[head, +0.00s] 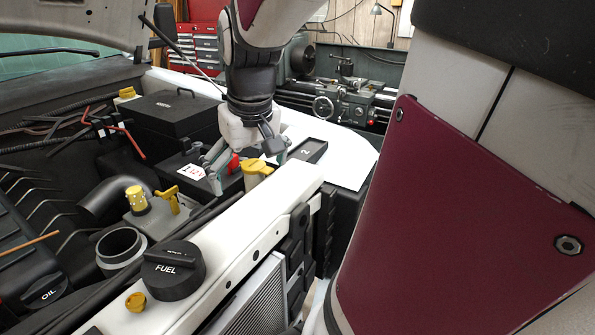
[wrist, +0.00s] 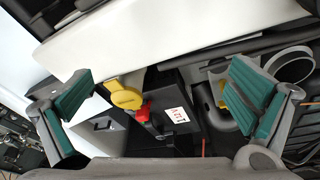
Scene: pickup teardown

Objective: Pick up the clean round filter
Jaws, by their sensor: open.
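I cannot make out a round filter in either view. My gripper (head: 248,168) hangs over the front of the engine bay, above the white front beam, with its jaws apart. In the wrist view its two green-padded fingers (wrist: 165,90) stand wide open with nothing held between them. Below and between them are a yellow cap (wrist: 127,95), a red terminal cover (wrist: 143,113) and a black battery with a 12V label (wrist: 176,115). The yellow cap also shows in the head view (head: 257,169), close to the fingers; I cannot tell whether they touch it.
The white front beam (head: 225,227) runs across the bay. On it sits a black FUEL cap (head: 172,270). An open round pipe (head: 120,247), a yellow-capped reservoir (head: 137,199) and a black box (head: 175,118) crowd the bay. A black tray (head: 308,150) lies on the white fender.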

